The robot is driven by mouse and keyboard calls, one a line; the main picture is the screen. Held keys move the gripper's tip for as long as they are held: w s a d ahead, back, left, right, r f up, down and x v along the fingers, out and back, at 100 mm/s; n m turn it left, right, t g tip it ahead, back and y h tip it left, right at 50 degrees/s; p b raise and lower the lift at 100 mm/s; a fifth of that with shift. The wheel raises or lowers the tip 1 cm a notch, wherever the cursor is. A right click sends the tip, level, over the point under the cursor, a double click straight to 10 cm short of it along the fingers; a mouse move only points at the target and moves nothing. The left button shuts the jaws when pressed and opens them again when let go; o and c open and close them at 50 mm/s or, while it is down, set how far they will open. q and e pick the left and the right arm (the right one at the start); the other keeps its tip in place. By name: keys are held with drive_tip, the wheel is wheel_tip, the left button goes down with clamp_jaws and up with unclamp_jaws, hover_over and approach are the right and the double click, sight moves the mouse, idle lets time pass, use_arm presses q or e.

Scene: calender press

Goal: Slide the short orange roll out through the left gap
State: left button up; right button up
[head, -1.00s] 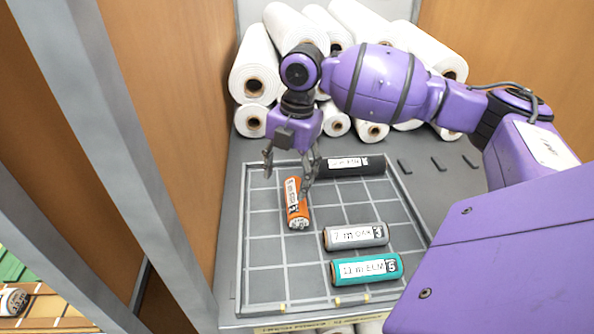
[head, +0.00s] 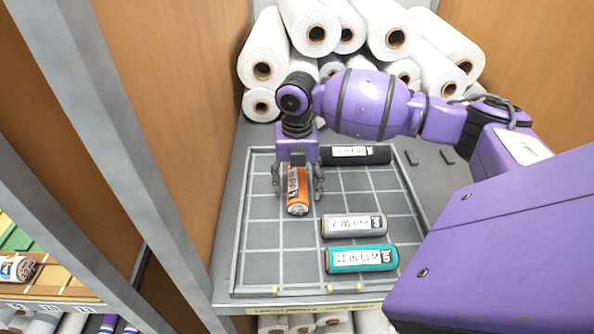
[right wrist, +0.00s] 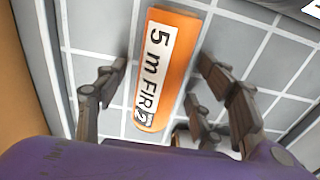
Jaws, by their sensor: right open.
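The short orange roll (head: 297,191) lies lengthwise toward me on the gridded tray (head: 262,245), near its left side. In the right wrist view the orange roll (right wrist: 163,70) shows a white label reading "5 m FIR" and a 2. My right gripper (head: 297,190) is over the roll, with one finger on each side of it. In the right wrist view the right gripper (right wrist: 162,90) is open, with visible space between its fingers and the roll. My left gripper is not in view.
A black roll (head: 360,154) lies at the tray's back. A grey roll (head: 345,225) and a teal roll (head: 345,259) lie right of the orange one. White rolls (head: 310,30) are stacked behind. A grey post (head: 120,150) and a wooden wall (head: 185,120) stand at left.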

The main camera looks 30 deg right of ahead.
drive_tip(key=shift+f, duration=0.4)
drive_tip(key=c, duration=1.3)
drive_tip(key=shift+s+a, duration=0.1)
drive_tip(key=shift+s, duration=0.1)
drive_tip(key=shift+s+a+r, duration=0.1)
drive_tip(key=shift+s+a, duration=1.6)
drive_tip(key=shift+s, duration=1.1)
drive_tip(key=shift+s+a, duration=1.75)
drive_tip(key=shift+s, duration=1)
drive_tip(key=shift+s+a+r, duration=0.1)
drive_tip(key=shift+s+a, duration=1.6)
drive_tip(key=shift+s, duration=1.1)
